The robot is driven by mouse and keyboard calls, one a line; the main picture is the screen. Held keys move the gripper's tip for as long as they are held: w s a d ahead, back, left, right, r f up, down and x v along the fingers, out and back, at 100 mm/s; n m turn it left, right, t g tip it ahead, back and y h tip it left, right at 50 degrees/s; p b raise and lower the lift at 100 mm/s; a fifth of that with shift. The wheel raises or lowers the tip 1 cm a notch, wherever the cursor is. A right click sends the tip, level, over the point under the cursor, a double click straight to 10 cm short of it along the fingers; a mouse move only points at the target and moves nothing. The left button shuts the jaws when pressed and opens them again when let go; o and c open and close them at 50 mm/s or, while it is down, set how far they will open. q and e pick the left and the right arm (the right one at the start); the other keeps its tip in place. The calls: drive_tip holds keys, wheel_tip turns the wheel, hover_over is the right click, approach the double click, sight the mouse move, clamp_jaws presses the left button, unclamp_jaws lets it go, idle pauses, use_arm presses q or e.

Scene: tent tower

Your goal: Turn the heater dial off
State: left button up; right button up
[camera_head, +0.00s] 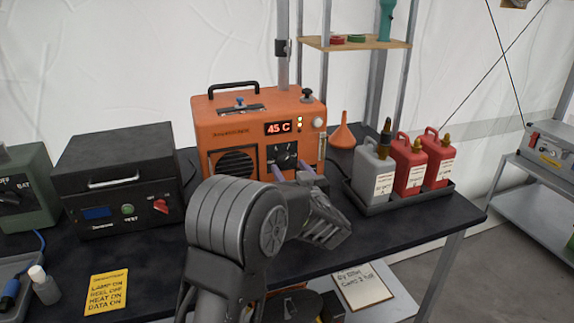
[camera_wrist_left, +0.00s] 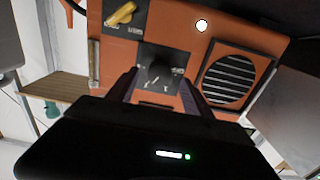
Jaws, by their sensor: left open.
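The orange heater (camera_head: 225,127) stands at the back of the dark table, with a lit red display (camera_head: 279,128) reading 45 C. Its black dial (camera_head: 286,153) is on the front panel below the display. The dial also shows in the left wrist view (camera_wrist_left: 160,72), dark, so its exact setting is hard to read. My left gripper (camera_head: 292,172) is open in front of the heater. Its two fingers show on either side of the dial in the left wrist view (camera_wrist_left: 160,88); contact cannot be told. My right gripper is not in view.
A black box (camera_head: 118,160) with a red knob stands left of the heater. A tray (camera_head: 385,206) with a grey jug and two red jugs stands to the right, near an orange funnel (camera_head: 342,134). A yellow note (camera_head: 106,293) lies at front left.

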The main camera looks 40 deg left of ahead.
sight(284, 159)
use_arm(q)
drive_tip(key=shift+x, duration=1.4)
clamp_jaws()
